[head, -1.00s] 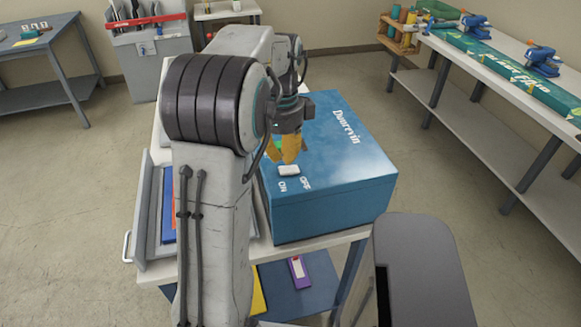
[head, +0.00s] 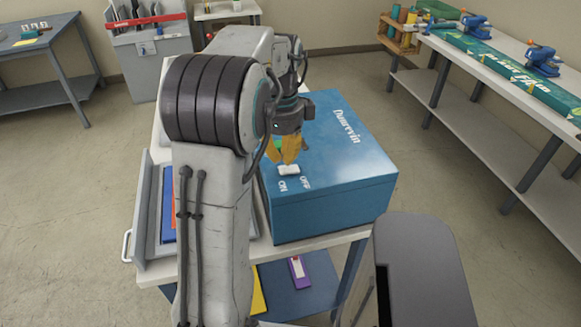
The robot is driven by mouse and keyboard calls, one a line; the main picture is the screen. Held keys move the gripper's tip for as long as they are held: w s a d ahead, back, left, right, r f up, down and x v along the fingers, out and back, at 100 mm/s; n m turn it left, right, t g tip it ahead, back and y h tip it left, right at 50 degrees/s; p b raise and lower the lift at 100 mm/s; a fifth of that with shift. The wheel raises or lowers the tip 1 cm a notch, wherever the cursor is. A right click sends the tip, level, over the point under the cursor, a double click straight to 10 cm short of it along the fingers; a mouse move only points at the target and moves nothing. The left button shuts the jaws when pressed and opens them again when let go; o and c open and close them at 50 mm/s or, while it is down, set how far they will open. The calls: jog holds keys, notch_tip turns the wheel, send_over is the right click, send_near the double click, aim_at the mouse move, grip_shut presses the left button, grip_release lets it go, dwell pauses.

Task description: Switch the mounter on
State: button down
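The mounter is a blue box (head: 335,190) marked "Dunrevin" on a white-topped table. A small white rocker switch (head: 289,170) sits on its top near the left edge. The label ON is at its near left and OFF at its right. My gripper (head: 284,160) has yellow fingers pointing down at the switch's far edge. The fingertips look close to or touching the switch; I cannot tell which. The fingers look close together, but my arm hides part of them, and whether they are shut is unclear. Which way the rocker is tipped is too small to tell.
A grey tray (head: 141,225) with a handle juts out left of the mounter, with red and blue items inside. A lower shelf (head: 318,295) holds a purple item. A long bench (head: 490,125) with blue tools stands at the right. Floor between is clear.

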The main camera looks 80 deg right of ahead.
aim_at(283, 169)
jog(key=shift+f+b, duration=1.2)
jog(key=shift+f, duration=0.4)
dwell(0.8)
jog(key=shift+r, duration=0.15)
jog(key=shift+r+p, duration=3.3)
jog(key=shift+r, duration=0.1)
